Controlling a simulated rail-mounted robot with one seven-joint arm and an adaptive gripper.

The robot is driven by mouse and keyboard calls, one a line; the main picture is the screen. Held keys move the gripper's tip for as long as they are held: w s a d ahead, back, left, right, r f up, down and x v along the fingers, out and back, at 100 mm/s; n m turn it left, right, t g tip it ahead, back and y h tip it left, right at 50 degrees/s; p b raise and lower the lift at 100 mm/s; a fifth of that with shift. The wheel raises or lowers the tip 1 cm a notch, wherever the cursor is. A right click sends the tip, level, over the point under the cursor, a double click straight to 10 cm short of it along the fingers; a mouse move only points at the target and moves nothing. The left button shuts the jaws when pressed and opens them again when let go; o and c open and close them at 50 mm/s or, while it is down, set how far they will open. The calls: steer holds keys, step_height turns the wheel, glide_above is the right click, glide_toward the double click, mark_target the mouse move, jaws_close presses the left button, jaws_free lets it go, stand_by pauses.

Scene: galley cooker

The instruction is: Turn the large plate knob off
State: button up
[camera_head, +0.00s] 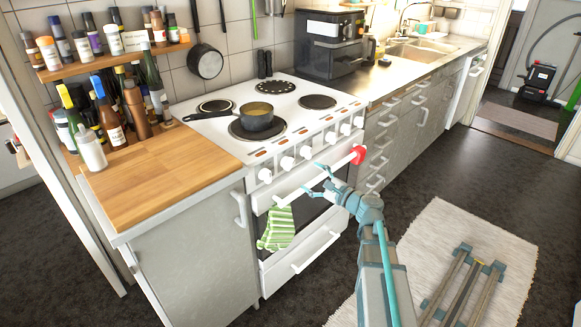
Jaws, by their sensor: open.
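The white cooker (210,133) has a row of white knobs along its front edge, among them a left end knob (265,175), a middle knob (305,152) and a right end knob (358,121). I cannot tell which one is the large plate knob, nor read the knob positions. My gripper (315,180) is open and empty, in front of the oven door near its handle bar (335,167) and below the knob row. It appears apart from the knobs.
A dark pan (258,122) sits on the front left plate. A wooden counter (160,180) with bottles is at left. Dark floor (420,185) is clear right of my arm.

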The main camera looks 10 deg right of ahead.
mark_target(292, 166)
steer(key=x, duration=0.9)
steer(key=shift+w+a+p, duration=0.25)
steer(key=shift+p, duration=0.05)
steer(key=c, duration=1.2)
steer(key=shift+o, duration=0.2)
steer(key=shift+f, duration=0.1)
